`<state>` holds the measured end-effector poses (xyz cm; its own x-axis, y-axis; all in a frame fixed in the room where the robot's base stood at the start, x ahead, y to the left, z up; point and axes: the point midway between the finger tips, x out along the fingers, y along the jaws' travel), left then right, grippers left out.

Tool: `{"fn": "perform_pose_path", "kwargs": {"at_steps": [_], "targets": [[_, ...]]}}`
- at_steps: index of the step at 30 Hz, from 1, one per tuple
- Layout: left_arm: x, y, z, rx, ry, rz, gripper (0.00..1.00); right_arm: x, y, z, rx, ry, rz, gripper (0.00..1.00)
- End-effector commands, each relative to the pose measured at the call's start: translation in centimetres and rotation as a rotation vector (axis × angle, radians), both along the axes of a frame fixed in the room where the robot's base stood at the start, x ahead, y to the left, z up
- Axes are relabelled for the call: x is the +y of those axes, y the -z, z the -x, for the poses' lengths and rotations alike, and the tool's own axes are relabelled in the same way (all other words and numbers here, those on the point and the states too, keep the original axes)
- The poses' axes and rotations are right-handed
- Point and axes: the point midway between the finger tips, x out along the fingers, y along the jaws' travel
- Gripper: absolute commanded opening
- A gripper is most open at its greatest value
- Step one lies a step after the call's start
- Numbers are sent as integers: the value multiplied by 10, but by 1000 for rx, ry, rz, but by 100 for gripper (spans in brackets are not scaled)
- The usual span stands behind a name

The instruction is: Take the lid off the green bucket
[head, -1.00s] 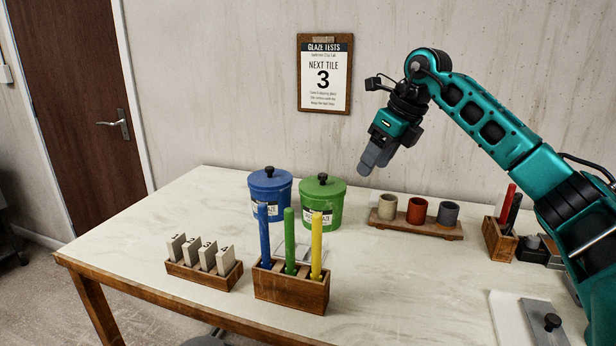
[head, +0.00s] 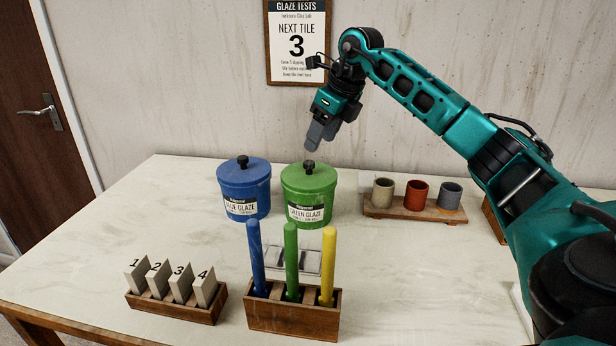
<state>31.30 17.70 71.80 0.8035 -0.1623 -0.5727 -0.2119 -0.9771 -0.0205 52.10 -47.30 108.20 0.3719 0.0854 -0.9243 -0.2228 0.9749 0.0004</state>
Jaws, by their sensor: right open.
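The green bucket (head: 306,211) stands upright on the table towards the back, with a label on its front. Its green lid (head: 308,177) is on top and has a black knob (head: 309,167). My right gripper (head: 318,146) is open and empty, pointing down just above the knob in the picture. A small gap shows between the fingers and the knob. My left gripper is not in view.
A blue lidded bucket (head: 243,190) stands close at the left of the green one. Three small cups sit on a wooden board (head: 414,214) at the right. In front are a tile rack (head: 176,306) and a wooden block (head: 292,316) holding blue, green and yellow sticks.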

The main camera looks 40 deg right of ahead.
Motion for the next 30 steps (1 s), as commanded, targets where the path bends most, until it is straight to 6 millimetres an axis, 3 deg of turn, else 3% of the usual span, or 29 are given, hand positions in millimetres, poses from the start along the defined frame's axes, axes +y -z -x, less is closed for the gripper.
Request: {"fn": "perform_pose_path", "kwargs": {"at_steps": [10,18,25,30], "targets": [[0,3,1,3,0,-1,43,3,26,-10,0,-1,0,58],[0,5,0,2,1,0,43,7,62,-24,1,-1,0,58],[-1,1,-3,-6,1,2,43,7,65,-25,-2,-1,0,58],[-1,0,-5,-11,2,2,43,7,65,-25,-1,-1,0,44]]}}
